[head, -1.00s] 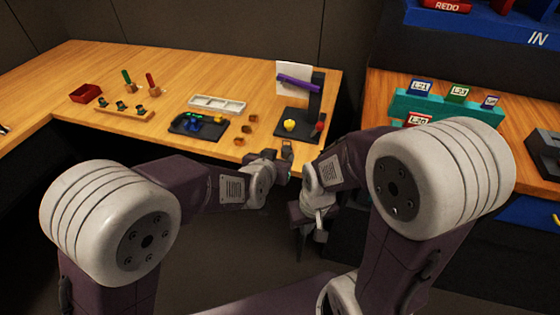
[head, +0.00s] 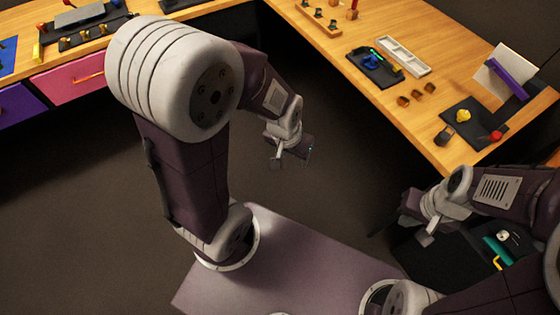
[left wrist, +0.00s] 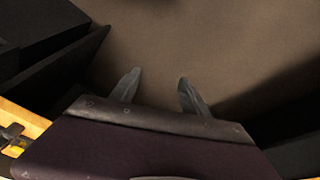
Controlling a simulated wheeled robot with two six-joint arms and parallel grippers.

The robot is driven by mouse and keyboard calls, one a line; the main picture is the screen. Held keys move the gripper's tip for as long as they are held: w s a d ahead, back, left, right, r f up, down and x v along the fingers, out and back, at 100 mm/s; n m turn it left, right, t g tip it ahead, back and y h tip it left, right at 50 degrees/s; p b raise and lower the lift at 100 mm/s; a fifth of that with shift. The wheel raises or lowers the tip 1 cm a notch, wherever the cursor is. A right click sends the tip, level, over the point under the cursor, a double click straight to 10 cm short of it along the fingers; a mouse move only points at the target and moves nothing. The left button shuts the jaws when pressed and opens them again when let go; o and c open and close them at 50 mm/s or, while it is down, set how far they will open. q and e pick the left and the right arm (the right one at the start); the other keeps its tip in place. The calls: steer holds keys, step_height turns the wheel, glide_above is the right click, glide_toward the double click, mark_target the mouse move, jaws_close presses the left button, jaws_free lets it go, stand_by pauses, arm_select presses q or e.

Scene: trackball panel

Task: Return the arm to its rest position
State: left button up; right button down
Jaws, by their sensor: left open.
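My left arm shows in the head view with its left gripper (head: 304,147) hanging over the dark floor, clear of the tables. In the left wrist view the two fingers of my left gripper (left wrist: 158,88) stand apart with nothing between them, above bare floor. My right gripper (head: 408,214) is at the lower right of the head view, below the near edge of the wooden table. Its fingertips are too dark and small to read.
The wooden table (head: 420,116) runs along the upper right with a trackball panel (head: 374,68), a white tray (head: 404,56) and a black stand base (head: 474,124). Pink (head: 72,79) and purple (head: 20,108) drawers are at the far left. Open floor (head: 330,200) lies between.

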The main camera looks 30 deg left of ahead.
arm_select(q)
steer(key=shift+n+g, duration=0.5)
steer(key=shift+g, duration=0.2)
steer(key=s+a, duration=0.1)
steer(key=s, duration=0.2)
steer(key=s+a, duration=0.1)
steer(key=shift+s+a+f, duration=0.15)
steer(key=shift+a+f, duration=0.1)
steer(key=shift+a, duration=0.05)
steer(key=shift+r, duration=0.1)
step_height(320, 180, up, 13)
steer(key=p, duration=1.3)
